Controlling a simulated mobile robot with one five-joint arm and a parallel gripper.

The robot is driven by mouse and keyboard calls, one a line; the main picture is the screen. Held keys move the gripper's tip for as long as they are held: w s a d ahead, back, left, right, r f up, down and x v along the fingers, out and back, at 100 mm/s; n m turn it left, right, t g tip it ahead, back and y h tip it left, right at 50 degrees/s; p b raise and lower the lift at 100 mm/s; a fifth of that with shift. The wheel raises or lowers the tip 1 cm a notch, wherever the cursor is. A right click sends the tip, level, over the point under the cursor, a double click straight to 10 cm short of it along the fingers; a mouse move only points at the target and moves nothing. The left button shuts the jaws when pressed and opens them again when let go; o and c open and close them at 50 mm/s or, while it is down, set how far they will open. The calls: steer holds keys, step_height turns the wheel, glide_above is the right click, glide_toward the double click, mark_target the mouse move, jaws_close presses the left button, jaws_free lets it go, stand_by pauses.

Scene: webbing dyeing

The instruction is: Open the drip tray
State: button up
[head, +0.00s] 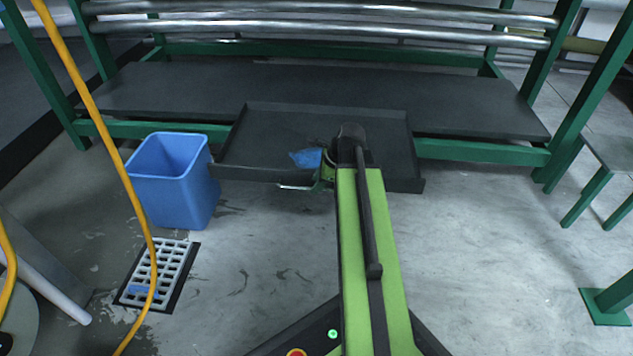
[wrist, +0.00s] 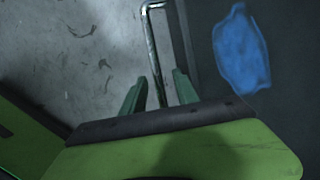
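The drip tray (head: 265,150) is a dark, shallow, rimmed tray. It sticks out toward me from under the rack, past its green front rail. A thin metal bar handle (head: 296,187) is on its front; it also shows in the wrist view (wrist: 152,45). A blue patch (head: 306,158) lies on the tray floor, and it shows at the right of the wrist view (wrist: 241,47). My gripper (wrist: 160,78) is at the handle, with the bar between its two green fingers. The fingers stand apart, with narrow gaps beside the bar. My arm hides part of the tray front.
A blue bin (head: 172,182) stands close to the tray's left side. A floor drain grate (head: 160,275) and a yellow hose (head: 108,140) are at the left. A green-legged table (head: 598,180) stands at the right. The floor in front of the tray is clear.

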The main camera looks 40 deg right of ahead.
steer(key=p+v, duration=1.3)
steer(key=v, duration=0.3)
steer(key=shift+r+p, duration=0.3)
steer(key=shift+p, duration=0.1)
steer(key=shift+a, duration=0.1)
steer(key=w+a+r+n+g+p, duration=0.1)
steer(key=w+a+n+g+p, duration=0.15)
steer(key=a+n, duration=0.95)
steer(key=w+a+r+n+g+p, duration=0.1)
steer(key=w+a+n+p, duration=0.2)
steer(key=a, duration=1.7)
step_height(320, 180, up, 38)
steer(key=s+d+n+g+h+p, duration=0.1)
steer(key=n+p, duration=0.9)
steer(key=p, duration=2.7)
steer(key=shift+s+d+n+h, duration=0.2)
steer(key=shift+s+n+h, duration=0.15)
steer(key=shift+h, duration=0.25)
